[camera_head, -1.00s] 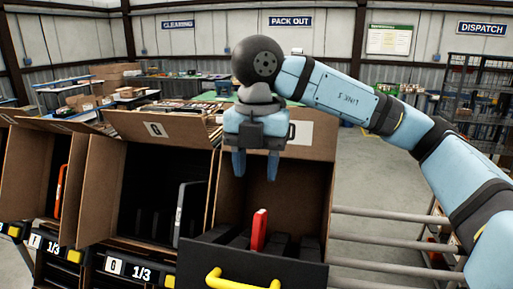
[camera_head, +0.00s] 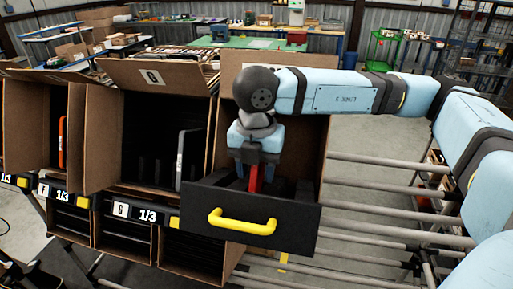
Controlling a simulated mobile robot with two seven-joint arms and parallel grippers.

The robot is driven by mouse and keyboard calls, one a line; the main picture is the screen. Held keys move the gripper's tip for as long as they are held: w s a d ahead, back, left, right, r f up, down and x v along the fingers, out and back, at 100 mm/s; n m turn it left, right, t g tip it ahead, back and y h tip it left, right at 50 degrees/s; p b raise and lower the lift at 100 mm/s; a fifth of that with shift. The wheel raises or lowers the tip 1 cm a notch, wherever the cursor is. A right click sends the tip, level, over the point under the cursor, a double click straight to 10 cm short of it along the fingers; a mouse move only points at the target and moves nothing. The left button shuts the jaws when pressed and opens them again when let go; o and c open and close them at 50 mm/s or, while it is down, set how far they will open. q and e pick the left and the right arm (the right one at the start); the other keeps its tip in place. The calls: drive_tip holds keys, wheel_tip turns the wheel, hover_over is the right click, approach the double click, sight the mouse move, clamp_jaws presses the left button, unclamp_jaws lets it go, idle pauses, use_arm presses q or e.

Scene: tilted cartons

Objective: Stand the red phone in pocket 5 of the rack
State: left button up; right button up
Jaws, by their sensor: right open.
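The red phone (camera_head: 254,180) stands upright among dark dividers in the black drawer (camera_head: 290,215) at the front of the right carton. My right gripper (camera_head: 254,174) is open, pointing down at the phone's upper part, with its jaws about the phone; whether they touch it cannot be told. A dark slotted rack (camera_head: 150,168) stands inside the middle carton. Its pocket numbers cannot be read, so I cannot tell which is pocket 5. My left gripper is not in view.
A dark, pale-edged device (camera_head: 185,158) stands at the right of the middle carton. An orange-edged item (camera_head: 62,142) stands in the left carton. The drawer has a yellow handle (camera_head: 240,222). Open flaps top the cartons. Grey rails (camera_head: 380,188) run at the right.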

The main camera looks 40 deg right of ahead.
drive_tip(key=shift+f, duration=0.3)
clamp_jaws()
drive_tip(key=c, duration=0.6)
unclamp_jaws()
clamp_jaws()
drive_tip(key=shift+w+d+r+p, duration=0.55)
drive_tip(key=shift+d+r+p, duration=0.1)
drive_tip(key=shift+r, duration=0.9)
drive_tip(key=shift+w+d+r+p, duration=0.5)
drive_tip(key=shift+d+r, duration=0.1)
drive_tip(key=shift+r, duration=0.95)
drive_tip(key=shift+w+d+r+p, duration=0.55)
drive_tip(key=shift+d+r+p, duration=0.1)
drive_tip(key=shift+r, duration=0.9)
